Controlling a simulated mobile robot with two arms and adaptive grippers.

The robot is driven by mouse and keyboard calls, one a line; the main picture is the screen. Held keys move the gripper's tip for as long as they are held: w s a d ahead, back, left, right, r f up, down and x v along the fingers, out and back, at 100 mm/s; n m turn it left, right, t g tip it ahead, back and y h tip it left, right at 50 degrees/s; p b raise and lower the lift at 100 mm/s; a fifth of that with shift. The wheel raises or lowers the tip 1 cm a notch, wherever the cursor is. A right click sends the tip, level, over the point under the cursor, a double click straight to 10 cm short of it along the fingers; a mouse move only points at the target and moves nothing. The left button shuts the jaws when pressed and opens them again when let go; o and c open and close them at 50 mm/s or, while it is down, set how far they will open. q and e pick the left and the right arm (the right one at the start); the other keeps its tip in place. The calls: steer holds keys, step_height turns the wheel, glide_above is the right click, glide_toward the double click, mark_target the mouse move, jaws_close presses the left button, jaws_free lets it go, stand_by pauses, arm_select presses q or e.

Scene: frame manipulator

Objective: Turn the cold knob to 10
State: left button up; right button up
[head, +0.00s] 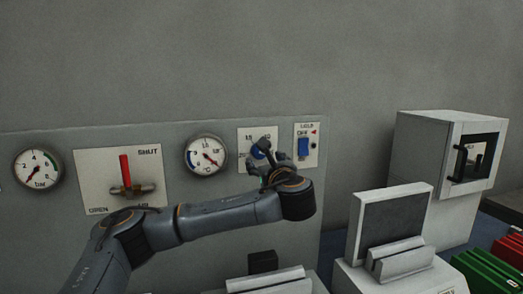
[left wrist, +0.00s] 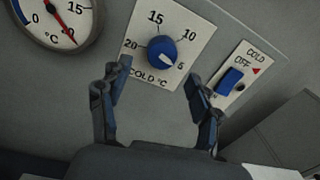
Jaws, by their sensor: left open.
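The blue cold knob (left wrist: 162,50) sits on a white plate (left wrist: 190,22) marked 5, 10, 15, 20 and "COLD °C" in the left wrist view. Its white pointer mark faces lower right, close to the 5. In the head view the plate (head: 244,135) is partly covered by my left gripper (head: 264,160), which hides much of the knob. My left gripper is open and empty; in the left wrist view its fingers (left wrist: 157,78) stand apart, below and to either side of the knob. I see no clear contact with it. My right gripper is not in view.
A blue cold on/off switch (head: 303,147) is just right of the knob plate. A round °C gauge (head: 206,155) is to its left. Farther left are a red-handled valve (head: 125,170) and a bar gauge (head: 38,168). A grey device (head: 395,225) stands at lower right.

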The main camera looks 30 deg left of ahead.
mark_target(261, 155)
arm_select(q)
steer(key=shift+p+x, duration=0.6)
steer(key=shift+x, duration=1.75)
steer(key=shift+d, duration=0.1)
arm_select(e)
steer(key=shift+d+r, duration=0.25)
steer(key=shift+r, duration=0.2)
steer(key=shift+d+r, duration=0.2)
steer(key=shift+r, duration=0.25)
arm_select(q)
steer(key=c, duration=1.2)
steer(key=shift+o, duration=0.2)
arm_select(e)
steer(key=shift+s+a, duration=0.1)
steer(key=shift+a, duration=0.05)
arm_select(q)
steer(key=shift+f, duration=0.1)
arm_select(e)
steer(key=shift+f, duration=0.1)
